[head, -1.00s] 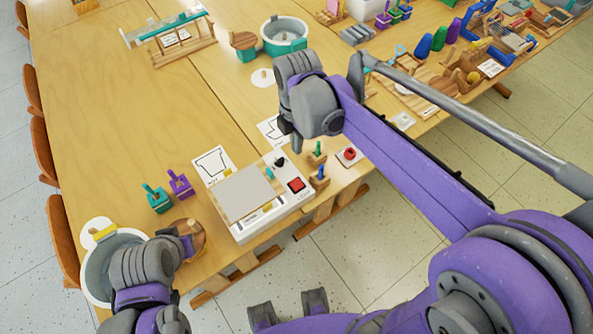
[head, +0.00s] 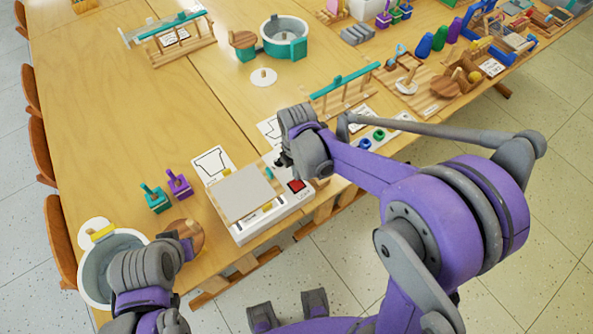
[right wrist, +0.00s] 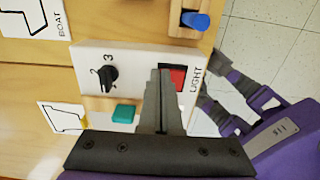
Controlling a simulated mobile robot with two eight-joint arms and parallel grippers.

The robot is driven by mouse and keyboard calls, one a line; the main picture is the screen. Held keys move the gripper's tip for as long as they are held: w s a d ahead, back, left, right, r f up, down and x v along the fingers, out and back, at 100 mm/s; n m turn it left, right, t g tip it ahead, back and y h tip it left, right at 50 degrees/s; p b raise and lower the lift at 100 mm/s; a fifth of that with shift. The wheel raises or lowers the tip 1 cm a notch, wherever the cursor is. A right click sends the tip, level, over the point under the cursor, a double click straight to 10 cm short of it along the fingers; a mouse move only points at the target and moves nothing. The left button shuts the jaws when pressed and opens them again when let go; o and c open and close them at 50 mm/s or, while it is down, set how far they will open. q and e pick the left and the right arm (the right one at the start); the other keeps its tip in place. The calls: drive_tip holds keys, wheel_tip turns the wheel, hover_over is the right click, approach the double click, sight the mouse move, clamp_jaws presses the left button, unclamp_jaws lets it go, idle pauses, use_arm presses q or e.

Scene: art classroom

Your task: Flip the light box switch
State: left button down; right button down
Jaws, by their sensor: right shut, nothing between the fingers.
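The light box is a white box with a grey panel (head: 243,195) on the table's near edge. Its red switch (head: 297,186) sits at the right end, and in the right wrist view the red switch (right wrist: 178,73) is beside the word LIGHT. My right gripper (head: 284,160) is over that end of the box. In the right wrist view its closed fingers (right wrist: 160,73) overlap the switch's left part; I cannot tell whether they touch it. My left gripper (head: 185,246) is by the round wooden board, its jaws unclear.
A black knob (right wrist: 107,76) marked 3, a teal block (right wrist: 124,113) and a blue peg (right wrist: 195,20) are close to the right fingers. A grey tub (head: 105,270) and small teal and purple stands (head: 179,184) are to the left. The middle-left tabletop is clear.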

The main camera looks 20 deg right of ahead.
use_arm(q)
drive_tip(key=shift+f, duration=0.1)
use_arm(e)
drive_tip(key=shift+f, duration=0.1)
use_arm(q)
drive_tip(key=shift+s+f+b, duration=0.1)
drive_tip(key=shift+f+b, duration=0.3)
drive_tip(key=shift+f, duration=0.05)
use_arm(e)
drive_tip(key=shift+w+f+g, duration=0.1)
drive_tip(key=shift+f+g, duration=0.2)
drive_tip(key=shift+f, duration=0.05)
drive_tip(key=shift+r, duration=0.2)
use_arm(q)
drive_tip(key=shift+r, duration=0.15)
use_arm(e)
drive_tip(key=shift+s, duration=0.25)
